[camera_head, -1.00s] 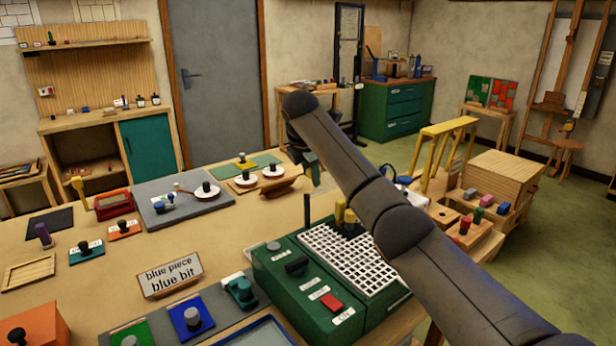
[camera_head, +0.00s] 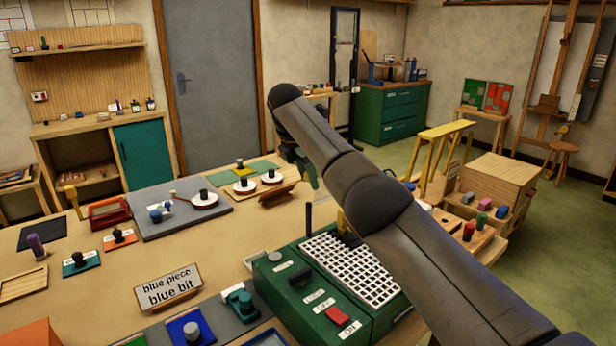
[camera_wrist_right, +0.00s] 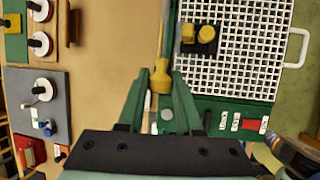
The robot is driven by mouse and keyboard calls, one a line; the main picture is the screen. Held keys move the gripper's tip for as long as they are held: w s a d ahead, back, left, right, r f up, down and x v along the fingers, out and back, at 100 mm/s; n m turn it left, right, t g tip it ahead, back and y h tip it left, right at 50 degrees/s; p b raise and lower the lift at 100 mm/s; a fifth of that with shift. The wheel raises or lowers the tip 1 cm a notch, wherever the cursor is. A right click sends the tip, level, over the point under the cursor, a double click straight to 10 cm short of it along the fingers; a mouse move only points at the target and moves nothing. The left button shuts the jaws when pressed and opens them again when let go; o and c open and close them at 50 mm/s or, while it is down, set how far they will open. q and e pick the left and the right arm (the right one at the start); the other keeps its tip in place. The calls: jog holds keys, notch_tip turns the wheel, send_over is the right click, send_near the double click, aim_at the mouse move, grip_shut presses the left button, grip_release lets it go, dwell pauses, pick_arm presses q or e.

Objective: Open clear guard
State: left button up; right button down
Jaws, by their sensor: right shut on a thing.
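The green machine (camera_head: 272,303) stands at the bench's right front, with a white perforated top (camera_head: 365,272). The clear guard's sheet cannot be made out in either view. In the right wrist view a yellow handle (camera_wrist_right: 160,84) on a thin shaft sits beside the perforated top's left edge. My right gripper (camera_wrist_right: 162,78) has its green fingers around this handle and is shut on it; whether it belongs to the guard cannot be told. In the head view my right gripper (camera_head: 307,170) is partly hidden by my arm. My left gripper is not in view.
A grey board (camera_head: 178,216) lies to the left. A "blue piece, blue bit" sign (camera_head: 168,287) stands nearby.

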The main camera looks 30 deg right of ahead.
jog(key=c, duration=0.6)
grip_release()
jog(key=v, duration=1.2)
jog(key=shift+r, duration=0.2)
jog(key=shift+f, duration=0.1)
